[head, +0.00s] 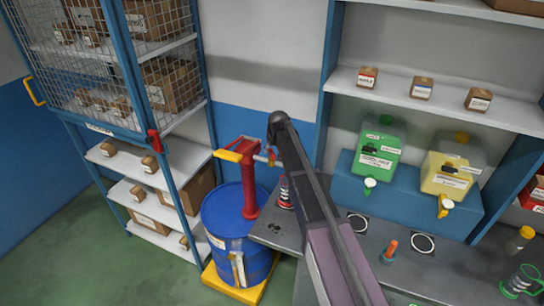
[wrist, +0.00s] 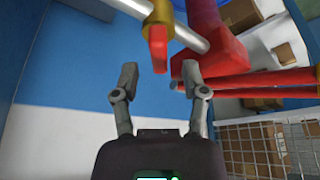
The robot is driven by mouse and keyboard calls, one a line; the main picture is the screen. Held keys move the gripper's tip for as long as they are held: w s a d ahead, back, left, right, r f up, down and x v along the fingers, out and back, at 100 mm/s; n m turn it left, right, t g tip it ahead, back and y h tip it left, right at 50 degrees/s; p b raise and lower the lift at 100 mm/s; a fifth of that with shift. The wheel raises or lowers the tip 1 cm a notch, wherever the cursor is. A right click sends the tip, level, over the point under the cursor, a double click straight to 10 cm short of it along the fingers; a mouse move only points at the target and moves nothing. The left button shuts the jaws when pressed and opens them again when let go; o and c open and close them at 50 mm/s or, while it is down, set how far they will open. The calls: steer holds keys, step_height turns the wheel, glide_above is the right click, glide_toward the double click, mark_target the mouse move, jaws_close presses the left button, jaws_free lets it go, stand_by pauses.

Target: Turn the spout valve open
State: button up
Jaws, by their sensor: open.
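The spout valve has a brass-coloured body (wrist: 159,12) on a grey pipe (wrist: 188,34). Its short red handle (wrist: 158,50) hangs from the body in the wrist view. In the head view, the red hand pump (head: 250,185) stands on a blue drum (head: 238,225), and the spout shows beside my arm. My gripper (wrist: 159,76) is open and empty. The red handle's tip is in line with the gap between my fingertips, and neither finger appears to touch it.
The red pump's body and bars (wrist: 250,82) lie close to my right finger in the wrist view. A grey bench (head: 375,265) holds small items to the right. A mesh-fronted shelf rack (head: 125,70) stands left of the drum.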

steer(key=shift+b+x, duration=0.75)
steer(key=shift+x, duration=0.35)
jaws_close()
